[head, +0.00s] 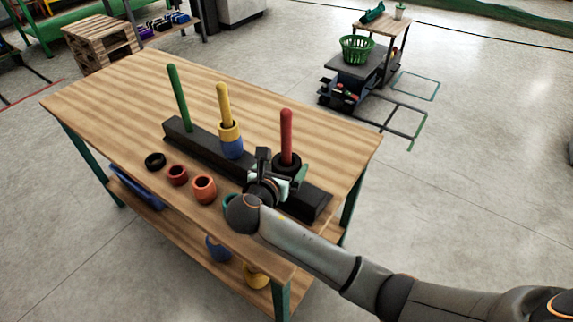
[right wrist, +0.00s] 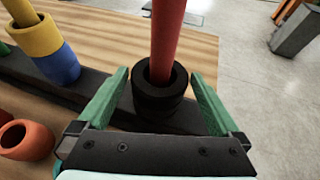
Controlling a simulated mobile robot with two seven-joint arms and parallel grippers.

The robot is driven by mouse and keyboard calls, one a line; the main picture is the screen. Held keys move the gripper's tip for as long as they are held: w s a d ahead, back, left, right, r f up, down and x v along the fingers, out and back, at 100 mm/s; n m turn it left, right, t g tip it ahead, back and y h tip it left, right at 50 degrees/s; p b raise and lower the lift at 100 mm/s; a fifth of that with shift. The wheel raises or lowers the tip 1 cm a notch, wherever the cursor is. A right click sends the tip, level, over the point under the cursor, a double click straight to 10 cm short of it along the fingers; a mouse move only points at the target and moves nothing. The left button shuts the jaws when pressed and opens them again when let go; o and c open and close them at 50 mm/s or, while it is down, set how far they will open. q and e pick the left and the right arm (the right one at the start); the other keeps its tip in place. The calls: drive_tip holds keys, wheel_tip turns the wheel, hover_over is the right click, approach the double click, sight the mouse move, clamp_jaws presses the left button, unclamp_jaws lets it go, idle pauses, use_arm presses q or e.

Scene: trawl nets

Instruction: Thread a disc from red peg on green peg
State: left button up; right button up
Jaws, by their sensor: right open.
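The red peg (head: 286,132) stands at the right end of a dark base bar (head: 312,205) on the wooden table. Black discs (head: 287,167) sit around its foot; they also show in the right wrist view (right wrist: 160,95) around the red peg (right wrist: 165,40). The green peg (head: 178,97) is bare at the bar's left end. The yellow peg (head: 223,103) between them carries a yellow disc (head: 229,132) over a blue disc (head: 232,149). My right gripper (right wrist: 163,100) is open, with its green fingers on either side of the black discs. My left gripper is not in view.
Loose discs lie along the table's front: black (head: 155,160), dark red (head: 177,175), orange (head: 204,188) and a partly hidden teal one (head: 229,199). A cart with a green basket (head: 357,49) stands behind.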

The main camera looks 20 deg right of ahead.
sight(284, 140)
drive_tip(key=shift+w+f, duration=0.1)
idle(0.3)
drive_tip(key=c, duration=1.2)
wheel_tip(284, 140, up, 6)
drive_tip(key=p, duration=0.7)
drive_tip(key=shift+r, duration=6.6)
